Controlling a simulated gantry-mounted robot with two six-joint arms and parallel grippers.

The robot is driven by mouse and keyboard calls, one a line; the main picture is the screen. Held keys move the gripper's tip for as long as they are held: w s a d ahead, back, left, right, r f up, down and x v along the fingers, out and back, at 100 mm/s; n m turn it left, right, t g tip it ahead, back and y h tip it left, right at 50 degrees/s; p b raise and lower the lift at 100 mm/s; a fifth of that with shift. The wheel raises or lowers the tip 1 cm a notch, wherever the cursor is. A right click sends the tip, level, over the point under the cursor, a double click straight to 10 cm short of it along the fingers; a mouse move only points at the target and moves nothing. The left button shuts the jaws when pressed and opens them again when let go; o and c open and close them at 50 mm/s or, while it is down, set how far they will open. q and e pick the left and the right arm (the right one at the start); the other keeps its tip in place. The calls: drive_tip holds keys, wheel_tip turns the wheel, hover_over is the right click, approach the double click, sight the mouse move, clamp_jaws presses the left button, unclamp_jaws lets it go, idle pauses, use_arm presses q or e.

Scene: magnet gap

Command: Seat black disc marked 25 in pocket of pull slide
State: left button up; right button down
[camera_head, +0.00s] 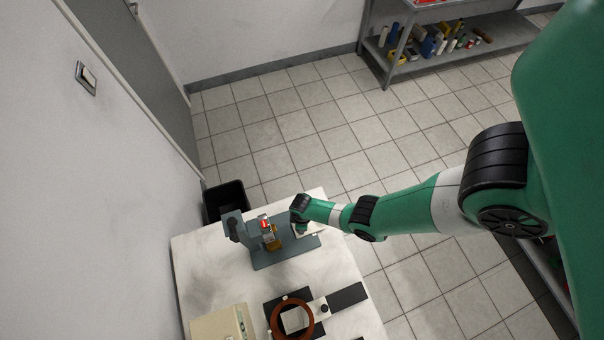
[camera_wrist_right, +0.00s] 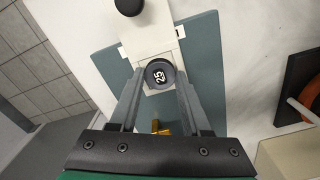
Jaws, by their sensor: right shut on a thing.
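In the right wrist view, the black disc marked 25 (camera_wrist_right: 160,74) sits between the fingertips of my right gripper (camera_wrist_right: 160,82), which is shut on it. The number faces the camera. The disc is over the end of the white pull slide (camera_wrist_right: 147,38), which has a black knob (camera_wrist_right: 129,6) at its far end. The disc covers the pocket area; I cannot tell whether it is in the pocket or just above it. In the head view, my right gripper (camera_head: 299,226) is at the right end of the fixture and hides the disc. My left gripper is not in view.
The grey-blue fixture base (camera_head: 286,252) stands on the white table (camera_head: 208,282), with a red and brass part (camera_head: 267,230) on it. A copper-coloured ring (camera_head: 291,319) and a beige box (camera_head: 222,324) are near the front. A black bin (camera_head: 226,199) stands behind the table.

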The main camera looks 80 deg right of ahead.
drive_tip(key=shift+f, duration=0.2)
idle(0.5)
drive_tip(key=shift+c, duration=1.4)
unclamp_jaws()
drive_tip(key=c, duration=0.5)
wheel_tip(320, 180, up, 5)
drive_tip(key=p, duration=0.4)
drive_tip(key=shift+f, duration=0.15)
drive_tip(key=shift+f, duration=0.1)
drive_tip(key=shift+o, duration=0.2)
